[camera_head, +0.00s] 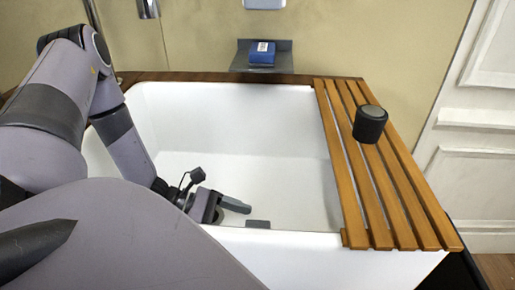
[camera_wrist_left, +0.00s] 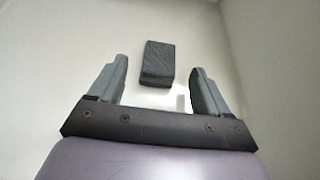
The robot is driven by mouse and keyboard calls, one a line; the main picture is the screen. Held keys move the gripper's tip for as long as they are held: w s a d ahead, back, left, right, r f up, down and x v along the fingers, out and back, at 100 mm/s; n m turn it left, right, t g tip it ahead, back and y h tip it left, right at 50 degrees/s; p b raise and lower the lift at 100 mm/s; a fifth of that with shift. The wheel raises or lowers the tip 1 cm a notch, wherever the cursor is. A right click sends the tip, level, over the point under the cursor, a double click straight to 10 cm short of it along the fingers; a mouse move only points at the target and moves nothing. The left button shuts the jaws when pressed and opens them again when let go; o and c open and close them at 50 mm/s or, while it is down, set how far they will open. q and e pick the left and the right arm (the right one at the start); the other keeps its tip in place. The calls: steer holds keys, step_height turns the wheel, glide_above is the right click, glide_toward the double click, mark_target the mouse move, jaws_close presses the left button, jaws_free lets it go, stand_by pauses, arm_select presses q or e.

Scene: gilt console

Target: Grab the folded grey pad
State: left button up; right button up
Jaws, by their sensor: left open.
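The folded grey pad (camera_wrist_left: 158,63) is a dark grey block lying on the white floor of the tub. In the head view a small part of the pad (camera_head: 258,224) shows just above the tub's near rim, and the rest is hidden. My left gripper (camera_head: 240,207) reaches down into the tub, to the left of the pad. In the left wrist view the gripper (camera_wrist_left: 160,80) is open and empty, with the pad ahead, lying between the lines of its two fingers. The fingers do not appear to touch it. My right gripper is not in view.
The white tub (camera_head: 215,103) has high walls around the gripper. A slatted wooden rack (camera_head: 395,190) lies across its right end, with a dark cylinder (camera_head: 370,123) on it. A blue box (camera_head: 262,53) sits on a grey wall shelf (camera_head: 245,66) behind.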

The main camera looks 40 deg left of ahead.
arm_select(q)
steer(key=shift+x, duration=0.85)
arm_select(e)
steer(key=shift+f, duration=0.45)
arm_select(q)
steer(key=c, duration=1.1)
steer(key=shift+r, duration=0.15)
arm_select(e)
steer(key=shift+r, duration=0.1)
arm_select(q)
steer(key=shift+r+p, duration=7.25)
steer(key=shift+r, duration=2.6)
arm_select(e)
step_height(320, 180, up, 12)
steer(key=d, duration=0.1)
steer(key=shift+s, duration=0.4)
